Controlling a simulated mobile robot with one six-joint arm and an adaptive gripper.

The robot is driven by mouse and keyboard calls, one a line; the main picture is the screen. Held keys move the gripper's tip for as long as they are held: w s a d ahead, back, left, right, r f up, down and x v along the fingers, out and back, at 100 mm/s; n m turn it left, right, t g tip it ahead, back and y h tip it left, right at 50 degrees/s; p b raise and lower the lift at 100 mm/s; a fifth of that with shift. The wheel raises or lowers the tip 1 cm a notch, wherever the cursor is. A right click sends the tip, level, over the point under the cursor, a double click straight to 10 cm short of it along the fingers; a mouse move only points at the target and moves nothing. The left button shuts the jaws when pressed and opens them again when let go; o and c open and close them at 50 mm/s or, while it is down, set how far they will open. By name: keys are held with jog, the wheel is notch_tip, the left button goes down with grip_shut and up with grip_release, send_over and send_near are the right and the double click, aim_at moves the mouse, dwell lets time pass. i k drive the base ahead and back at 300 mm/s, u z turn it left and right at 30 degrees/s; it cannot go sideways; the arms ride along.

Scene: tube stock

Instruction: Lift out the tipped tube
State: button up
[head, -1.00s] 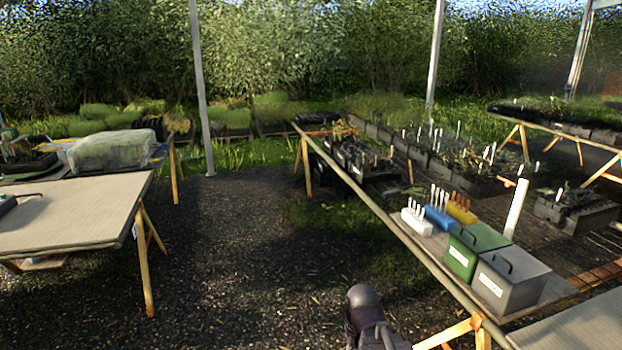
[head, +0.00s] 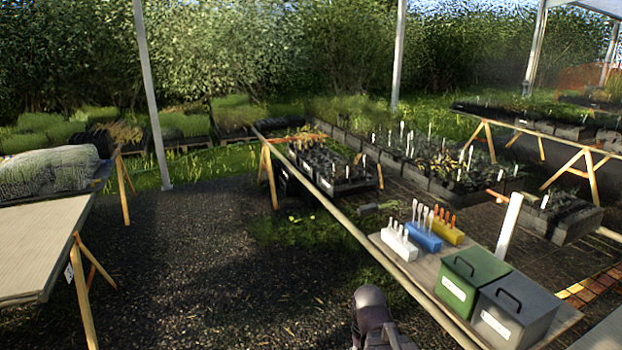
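Three small racks stand on the right-hand bench (head: 425,275) in the head view: a white rack (head: 399,247), a blue rack (head: 423,237) and a yellow rack (head: 448,234). White upright tubes stick up from the white and blue racks, and orange-topped ones from the yellow rack. At this size I cannot tell which tube is tipped. In front of the racks are a green box (head: 470,284) and a grey box (head: 515,310), both closed, with dark handles and white labels. A dark rounded part of my arm shows at the bottom edge; my gripper is not in view.
A bare table (head: 40,240) stands at left, with a covered pile behind it. Open dark gravel (head: 200,270) lies between the benches. A leaning white post (head: 509,226) rises behind the boxes. Plant trays (head: 335,170) fill benches farther back.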

aim_at(372, 208)
jog(key=z, duration=0.2)
jog(key=i, duration=1.1)
jog(key=k, duration=0.55)
jog(key=u, duration=0.55)
jog(key=k, duration=0.8)
jog(key=u, duration=0.5)
jog(key=i, duration=1.35)
jog(key=u, duration=0.05)
